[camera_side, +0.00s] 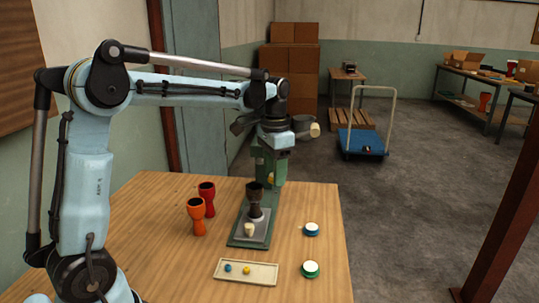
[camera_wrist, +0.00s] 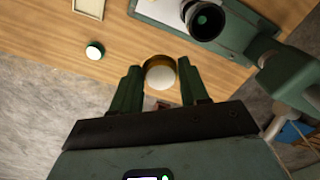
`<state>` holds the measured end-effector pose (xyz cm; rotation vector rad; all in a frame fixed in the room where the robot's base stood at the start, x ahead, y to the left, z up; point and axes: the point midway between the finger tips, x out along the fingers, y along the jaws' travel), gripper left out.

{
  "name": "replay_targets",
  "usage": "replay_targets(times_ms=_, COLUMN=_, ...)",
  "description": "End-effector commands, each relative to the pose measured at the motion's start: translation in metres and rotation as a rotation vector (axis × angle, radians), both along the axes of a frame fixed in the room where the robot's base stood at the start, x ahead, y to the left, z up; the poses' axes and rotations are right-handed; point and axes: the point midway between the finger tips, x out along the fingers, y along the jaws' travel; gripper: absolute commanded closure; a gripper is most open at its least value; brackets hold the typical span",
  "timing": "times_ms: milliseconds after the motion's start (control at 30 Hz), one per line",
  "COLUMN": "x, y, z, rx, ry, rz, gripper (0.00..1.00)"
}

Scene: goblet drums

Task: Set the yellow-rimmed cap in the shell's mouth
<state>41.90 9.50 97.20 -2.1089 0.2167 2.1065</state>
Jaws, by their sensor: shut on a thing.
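The yellow-rimmed cap (camera_wrist: 160,73) has a pale top and a gold rim. In the wrist view it sits between the fingertips of my gripper (camera_wrist: 160,76), which is shut on it. The dark goblet-shaped shell (camera_side: 254,198) stands upright on the green stand's base in the side view. Its round open mouth shows in the wrist view (camera_wrist: 207,21), above and right of the cap and apart from it. In the side view my gripper overlaps the green stand's upright, so its fingers are hard to make out.
The green stand (camera_side: 236,238) has an upright behind the shell. Red (camera_side: 207,198) and orange (camera_side: 196,216) goblets stand left of it. A cream tray (camera_side: 224,272) lies in front. Blue-rimmed (camera_side: 312,229) and green-rimmed (camera_side: 310,268) caps lie right.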

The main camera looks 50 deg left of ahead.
Motion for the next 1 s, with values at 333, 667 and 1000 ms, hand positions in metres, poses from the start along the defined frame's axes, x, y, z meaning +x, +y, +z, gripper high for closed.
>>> replay_targets(times_ms=333, x=-0.016, y=0.07, z=0.017, rx=0.002, ry=0.0, rz=0.13, gripper=0.83)
replay_targets(times_ms=667, x=-0.017, y=0.072, z=0.002, rx=0.002, ry=0.0, rz=0.133, gripper=0.83)
replay_targets(times_ms=1000, x=-0.017, y=0.072, z=-0.022, rx=0.002, ry=0.0, rz=0.132, gripper=0.83)
